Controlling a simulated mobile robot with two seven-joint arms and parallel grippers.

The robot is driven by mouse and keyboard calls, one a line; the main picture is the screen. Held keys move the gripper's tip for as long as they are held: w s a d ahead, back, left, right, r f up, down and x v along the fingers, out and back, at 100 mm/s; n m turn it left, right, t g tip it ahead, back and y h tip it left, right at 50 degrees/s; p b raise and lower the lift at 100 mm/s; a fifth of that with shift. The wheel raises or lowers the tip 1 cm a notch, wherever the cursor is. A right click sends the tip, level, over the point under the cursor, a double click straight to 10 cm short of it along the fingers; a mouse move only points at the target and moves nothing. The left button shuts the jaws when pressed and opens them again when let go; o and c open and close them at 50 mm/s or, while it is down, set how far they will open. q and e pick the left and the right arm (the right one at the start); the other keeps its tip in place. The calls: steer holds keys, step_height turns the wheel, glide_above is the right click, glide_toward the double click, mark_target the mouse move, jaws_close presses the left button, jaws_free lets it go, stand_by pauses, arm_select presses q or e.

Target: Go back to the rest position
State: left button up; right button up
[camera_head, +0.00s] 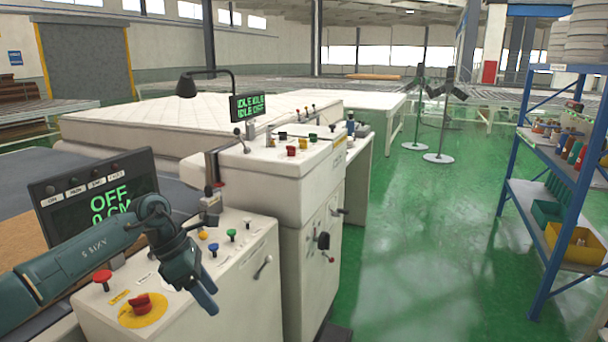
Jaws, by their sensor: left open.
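My left gripper (208,292) is at the lower left, above the near control console (245,262). It points down and to the right, and I see nothing between its fingers. The console has a red button, a red knob on a yellow disc, and several coloured buttons. A screen (98,197) behind my left arm reads "OFF", with the line below partly covered. My right gripper is not in view.
A taller console (262,182) stands just beyond, with a small display (247,106) showing "IDLE" and "OFF". A white mattress (150,124) lies behind it. A blue shelf (542,172) with bins is at right. The green floor (420,260) between is clear.

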arm_select(q)
steer(key=s+d+n+t+h, duration=0.25)
steer(key=d+n+h, duration=0.2)
steer(key=d, duration=0.25)
steer(key=s+d+f+n+t+h, duration=0.1)
steer(key=s+d+n+t+h, duration=0.1)
steer(key=s+d+n+h, duration=0.4)
steer(key=s+d+n+t+h, duration=0.2)
steer(key=d+n+h, duration=0.15)
steer(key=d, duration=0.45)
steer(key=s+a+f+n+t+y, duration=0.1)
steer(key=s+a+f+n+y, duration=0.4)
steer(key=n, duration=0.6)
steer(key=s+a+f+n+t+y+p, duration=0.1)
steer(key=s+a+f+n+y, duration=0.4)
steer(key=n, duration=0.6)
steer(key=s+a+f+n+t+y, duration=0.2)
steer(key=s+a+f+n+y, duration=0.3)
steer(key=f+n, duration=0.4)
steer(key=shift+s+a+n+y+p, duration=0.3)
steer(key=shift+s+n+y+p, duration=0.15)
steer(key=shift+n, duration=0.45)
steer(key=shift+w, duration=0.1)
steer(key=shift+c, duration=0.2)
